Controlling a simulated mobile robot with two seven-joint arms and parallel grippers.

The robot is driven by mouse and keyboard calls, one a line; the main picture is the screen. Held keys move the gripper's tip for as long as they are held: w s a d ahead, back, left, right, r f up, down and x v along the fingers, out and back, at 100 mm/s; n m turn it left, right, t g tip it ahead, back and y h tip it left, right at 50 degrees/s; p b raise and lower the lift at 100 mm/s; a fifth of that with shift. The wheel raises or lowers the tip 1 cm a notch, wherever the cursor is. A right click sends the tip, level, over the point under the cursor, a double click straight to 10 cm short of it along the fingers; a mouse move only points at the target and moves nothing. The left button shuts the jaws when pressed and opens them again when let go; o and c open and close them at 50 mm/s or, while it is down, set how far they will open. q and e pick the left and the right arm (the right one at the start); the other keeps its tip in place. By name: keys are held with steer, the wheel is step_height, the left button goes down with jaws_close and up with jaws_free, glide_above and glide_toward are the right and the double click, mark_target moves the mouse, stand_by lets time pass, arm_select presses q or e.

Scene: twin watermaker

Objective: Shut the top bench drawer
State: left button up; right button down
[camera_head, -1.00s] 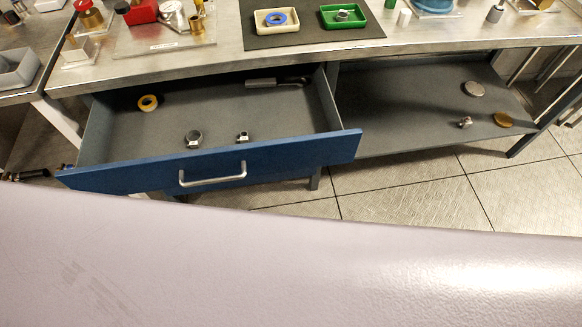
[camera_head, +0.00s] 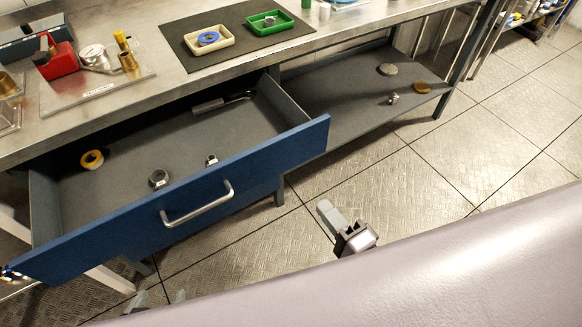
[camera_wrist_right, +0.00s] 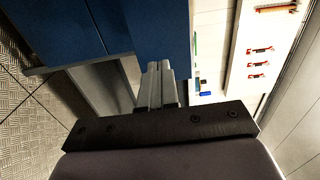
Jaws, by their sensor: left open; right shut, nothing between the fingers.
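The top bench drawer (camera_head: 188,205) stands pulled out under the bench, its blue front and silver bar handle (camera_head: 198,206) facing me. Inside lie a yellow ring (camera_head: 92,158), two metal fittings and a grey-handled tool (camera_head: 222,102). My right gripper (camera_head: 328,212) is shut and empty, in front of and to the right of the drawer front, apart from the handle. In the right wrist view its closed fingers (camera_wrist_right: 158,85) point toward blue panels. My left gripper (camera_head: 159,299) is open below the drawer front; only its fingertips show above my body.
The bench top (camera_head: 160,78) carries a dark mat (camera_head: 275,48) with a cream tray and a green tray, plus a red block. A lower shelf (camera_head: 340,105) at right holds several small metal parts. Patterned floor to the right is clear.

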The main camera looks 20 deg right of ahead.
mark_target(284, 157)
arm_select(q)
steer(key=shift+r, duration=0.3)
arm_select(e)
steer(key=x, duration=1.4)
steer(key=shift+s, duration=0.1)
